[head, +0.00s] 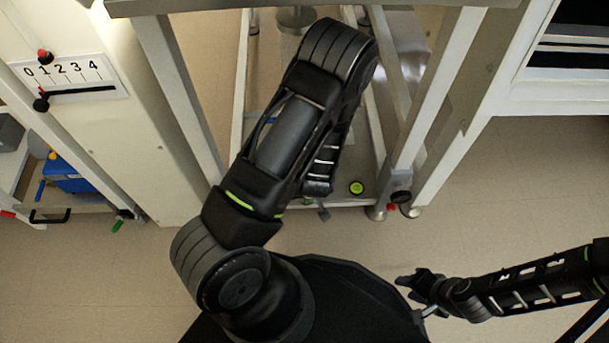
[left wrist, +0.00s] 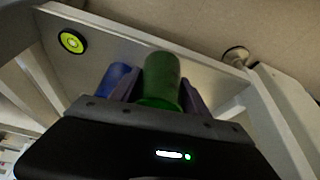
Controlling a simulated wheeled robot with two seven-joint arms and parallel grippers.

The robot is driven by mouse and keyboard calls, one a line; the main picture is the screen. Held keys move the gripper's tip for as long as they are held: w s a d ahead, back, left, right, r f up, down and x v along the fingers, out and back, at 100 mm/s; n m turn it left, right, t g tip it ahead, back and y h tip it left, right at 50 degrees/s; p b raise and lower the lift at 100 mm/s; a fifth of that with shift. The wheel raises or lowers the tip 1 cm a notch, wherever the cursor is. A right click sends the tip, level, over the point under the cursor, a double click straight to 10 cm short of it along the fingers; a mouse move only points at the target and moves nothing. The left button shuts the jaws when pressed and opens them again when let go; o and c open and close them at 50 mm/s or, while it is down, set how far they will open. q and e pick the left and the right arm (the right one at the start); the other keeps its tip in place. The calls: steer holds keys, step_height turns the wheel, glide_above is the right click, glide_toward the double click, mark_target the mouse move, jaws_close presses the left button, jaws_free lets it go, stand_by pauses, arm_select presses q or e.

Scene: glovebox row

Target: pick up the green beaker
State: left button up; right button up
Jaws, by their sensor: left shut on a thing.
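The green beaker (left wrist: 162,78) stands between the two purple fingers of my left gripper (left wrist: 160,86) in the left wrist view. The gripper is shut on it, with a finger on each side. In the head view my left arm reaches down into the frame and hides most of this gripper and the beaker. My right gripper (head: 416,286) is at the lower right of the head view, far from the beaker. It is small and dark, and its finger gap is unclear.
A blue object (left wrist: 112,78) stands close beside the left finger in the wrist view. A round yellow-green disc (head: 356,188) lies on the low shelf, also in the wrist view (left wrist: 72,41). Pale frame legs (head: 178,90) flank my left arm. A blue box (head: 72,178) sits at left.

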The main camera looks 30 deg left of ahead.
arm_select(q)
steer(key=shift+s+d+p, duration=0.4)
steer(key=shift+s+d, duration=1.6)
steer(key=shift+s, duration=0.05)
